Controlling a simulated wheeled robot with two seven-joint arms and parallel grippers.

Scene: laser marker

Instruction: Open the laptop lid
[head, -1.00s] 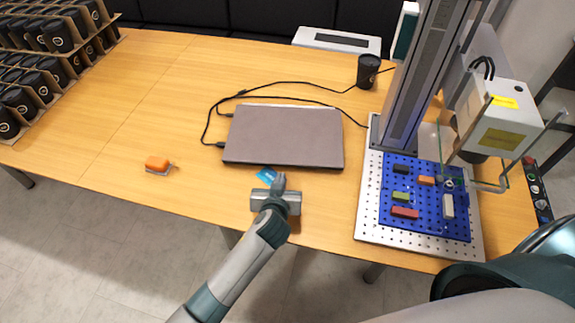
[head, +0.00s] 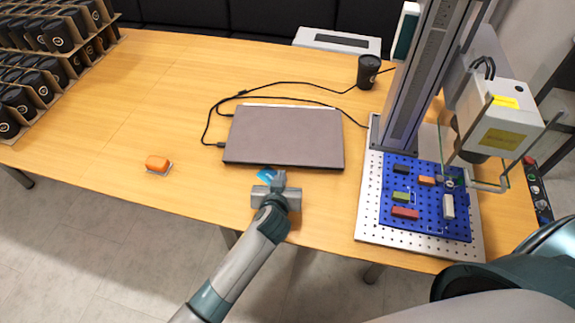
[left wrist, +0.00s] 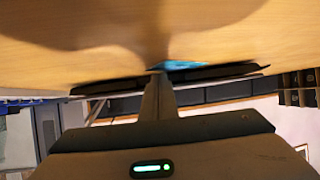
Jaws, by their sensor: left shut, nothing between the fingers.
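The laptop (head: 284,135) lies closed on the wooden table, its grey lid flat and its near edge facing me. In the left wrist view the laptop (left wrist: 225,71) shows edge-on as a thin dark strip, with the table at the top of the picture. My right gripper is not in view.
A small blue item (head: 268,175) lies beside my left gripper. Black cables (head: 208,120) run around the laptop's left and back. A black cup (head: 368,71) stands behind it. The laser marker's perforated blue plate (head: 425,225) is at the right.

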